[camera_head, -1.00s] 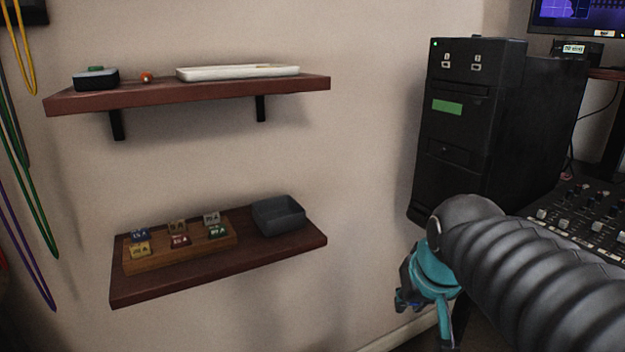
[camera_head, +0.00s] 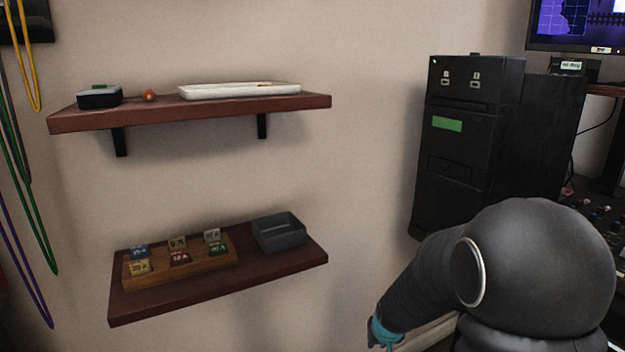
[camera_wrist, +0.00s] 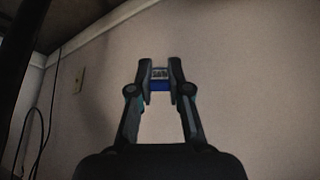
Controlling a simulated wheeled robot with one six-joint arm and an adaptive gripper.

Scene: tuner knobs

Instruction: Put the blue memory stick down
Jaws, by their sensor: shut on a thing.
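My gripper (camera_wrist: 160,80) is shut on the blue memory stick (camera_wrist: 160,86), which shows between the two fingertips in the wrist view, with a paler part above the blue. Behind it in that view is only wall. In the head view my gripper's teal part (camera_head: 382,334) shows low at the bottom, below and right of the lower shelf. The fingertips and the stick are hidden there.
The lower shelf (camera_head: 215,282) holds a wooden rack (camera_head: 205,274) with several labelled coloured pieces and a grey open bin (camera_head: 279,232). The upper shelf (camera_head: 190,112) holds a white tray (camera_head: 240,92), a dark box (camera_head: 99,97) and an orange ball (camera_head: 149,95). A black computer tower (camera_head: 450,150) stands right.

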